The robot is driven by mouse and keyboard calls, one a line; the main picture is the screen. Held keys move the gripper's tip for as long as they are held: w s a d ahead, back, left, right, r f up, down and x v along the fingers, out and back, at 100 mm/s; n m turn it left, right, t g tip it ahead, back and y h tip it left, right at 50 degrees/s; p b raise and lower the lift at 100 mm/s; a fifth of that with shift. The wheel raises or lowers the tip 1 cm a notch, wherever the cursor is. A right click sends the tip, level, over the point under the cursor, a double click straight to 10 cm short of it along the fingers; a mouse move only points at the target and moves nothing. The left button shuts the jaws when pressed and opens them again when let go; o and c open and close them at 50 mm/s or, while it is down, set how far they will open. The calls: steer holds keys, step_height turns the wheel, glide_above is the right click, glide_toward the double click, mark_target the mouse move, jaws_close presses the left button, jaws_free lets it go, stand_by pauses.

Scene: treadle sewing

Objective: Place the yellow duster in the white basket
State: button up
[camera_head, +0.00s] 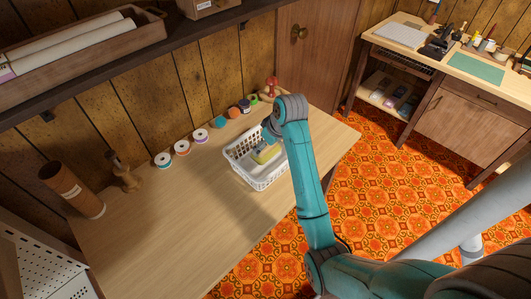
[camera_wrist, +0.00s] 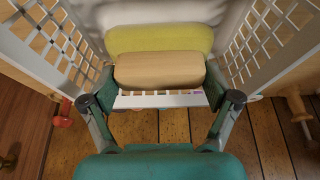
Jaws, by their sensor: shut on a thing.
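The white basket (camera_head: 262,182) stands on the wooden table, a lattice-walled open box. The yellow duster (camera_head: 266,154) shows inside the basket's outline in the head view. In the wrist view the duster (camera_wrist: 160,38) has a yellow pad and a pale wooden back. My gripper (camera_wrist: 160,82) is shut on its wooden back, one finger at each end. The basket's lattice walls (camera_wrist: 268,38) rise on both sides of the duster. My arm hides part of the basket in the head view. I cannot tell whether the duster touches the basket floor.
Several thread spools (camera_head: 182,148) line the table's wall side. A shelf (camera_head: 130,70) overhangs the back. The table (camera_head: 180,225) is clear left of the basket.

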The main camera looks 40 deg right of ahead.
mark_target(266, 153)
steer(key=shift+f, duration=2.1)
steer(key=o, duration=0.9)
steer(key=shift+f, duration=0.1)
steer(key=shift+c, duration=0.2)
